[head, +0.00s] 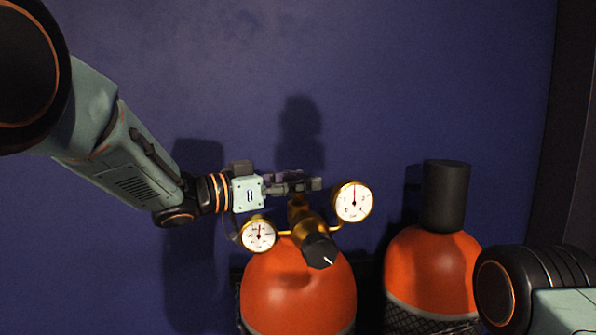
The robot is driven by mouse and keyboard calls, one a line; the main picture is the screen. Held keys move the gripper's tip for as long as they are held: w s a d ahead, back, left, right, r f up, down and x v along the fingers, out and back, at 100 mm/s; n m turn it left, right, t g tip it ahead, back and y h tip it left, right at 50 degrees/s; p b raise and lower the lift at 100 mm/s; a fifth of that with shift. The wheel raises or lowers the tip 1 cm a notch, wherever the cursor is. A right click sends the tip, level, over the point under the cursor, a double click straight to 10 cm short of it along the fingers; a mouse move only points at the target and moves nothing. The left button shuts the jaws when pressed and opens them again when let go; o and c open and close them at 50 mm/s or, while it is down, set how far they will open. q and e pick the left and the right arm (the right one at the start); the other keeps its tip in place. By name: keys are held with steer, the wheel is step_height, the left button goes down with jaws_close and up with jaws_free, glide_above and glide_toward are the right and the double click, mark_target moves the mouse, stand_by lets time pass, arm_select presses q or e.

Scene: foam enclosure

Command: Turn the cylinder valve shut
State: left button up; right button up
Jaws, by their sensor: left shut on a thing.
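An orange gas cylinder (297,290) stands upright at the lower middle of the head view. A brass regulator with a black knob (320,252) sits on its top, with a small round gauge (259,236) at its left and a larger one (353,201) at its right. My left gripper (300,184) comes in from the left and is shut on the cylinder valve at the top of the brass stem. Its fingers hide most of the valve. My right gripper is not in view; only part of my right arm shows at the lower right.
A second orange cylinder (433,262) with a dark cap (446,195) stands to the right, close to my right arm. Dark mesh wraps its lower part. A plain blue wall (420,80) is behind. A dark upright edge (573,120) bounds the right side.

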arm_select(q)
steer(key=shift+m+g+h+p, duration=0.55)
steer(key=shift+g+p, duration=0.2)
steer(key=shift+g, duration=0.15)
steer(key=shift+f+m+g, duration=0.15)
steer(key=shift+m+g, duration=0.3)
steer(key=shift+g, duration=0.05)
steer(key=shift+f+m+g+h, duration=0.1)
steer(key=shift+m+g+h, duration=0.65)
steer(key=shift+m+g, duration=1.15)
steer(key=shift+g, duration=1.1)
steer(key=o, duration=1.2)
steer(key=shift+c, duration=0.2)
steer(key=shift+r, duration=0.2)
steer(key=a, duration=1.2)
steer(key=shift+s, duration=0.15)
